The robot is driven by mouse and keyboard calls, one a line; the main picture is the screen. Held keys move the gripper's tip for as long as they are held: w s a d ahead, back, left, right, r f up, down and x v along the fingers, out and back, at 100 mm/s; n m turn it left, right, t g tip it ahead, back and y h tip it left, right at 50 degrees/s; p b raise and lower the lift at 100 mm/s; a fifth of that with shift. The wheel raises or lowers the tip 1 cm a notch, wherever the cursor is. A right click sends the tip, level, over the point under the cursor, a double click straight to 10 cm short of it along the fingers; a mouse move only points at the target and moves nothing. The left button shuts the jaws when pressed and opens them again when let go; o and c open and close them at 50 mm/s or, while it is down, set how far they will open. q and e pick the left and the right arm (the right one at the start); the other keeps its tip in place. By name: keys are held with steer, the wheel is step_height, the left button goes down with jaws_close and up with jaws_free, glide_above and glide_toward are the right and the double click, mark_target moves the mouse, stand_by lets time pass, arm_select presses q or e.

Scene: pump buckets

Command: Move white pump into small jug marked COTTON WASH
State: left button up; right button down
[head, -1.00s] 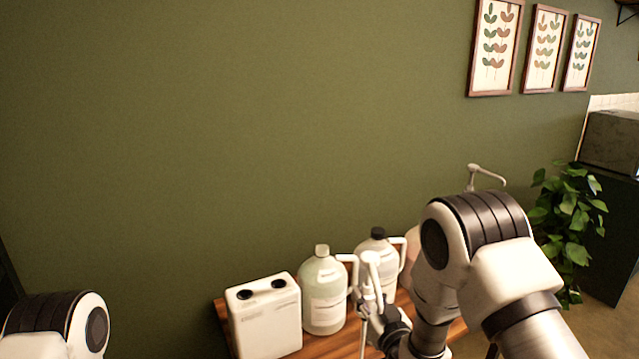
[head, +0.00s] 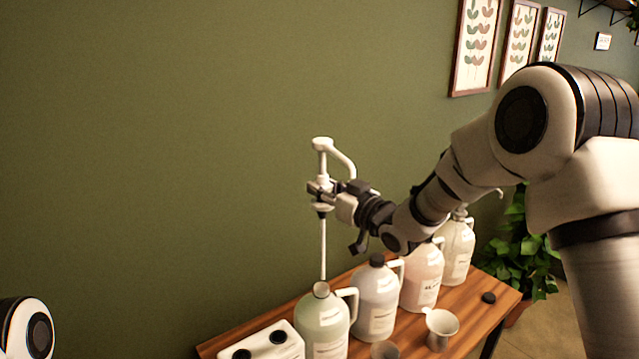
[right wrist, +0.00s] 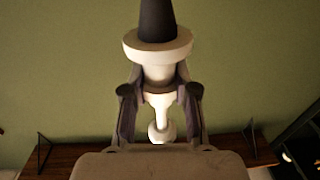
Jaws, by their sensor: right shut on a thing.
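My right gripper (head: 322,190) is shut on the white pump (head: 322,146) just below its head and holds it upright. The pump's curved spout points right. Its long thin tube hangs down, and its lower end meets or overlaps the mouth of the pale green jug (head: 322,318); I cannot tell whether it is inside. In the right wrist view the pump (right wrist: 158,48) sits between the fingers (right wrist: 160,100). A grey-white jug (head: 377,300) with a dark cap stands to the right. The jug labels are too small to read surely. My left gripper is out of view.
A pink jug (head: 422,277) and a whitish jug (head: 457,250) stand farther right on the wooden table (head: 490,322). A white box with two dark holes (head: 268,345) is at lower left.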

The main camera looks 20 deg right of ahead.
mark_target(324, 219)
steer(key=shift+f, duration=0.65)
steer(key=shift+w+a+f+b, duration=0.1)
steer(key=shift+w+f+b, duration=0.15)
steer(key=shift+f+b, duration=0.2)
steer(key=shift+s, duration=0.15)
steer(key=shift+r, duration=0.2)
steer(key=shift+r+p, duration=0.3)
steer(key=shift+f, duration=0.1)
steer(key=shift+f+b, duration=2.5)
steer(key=shift+f, duration=0.45)
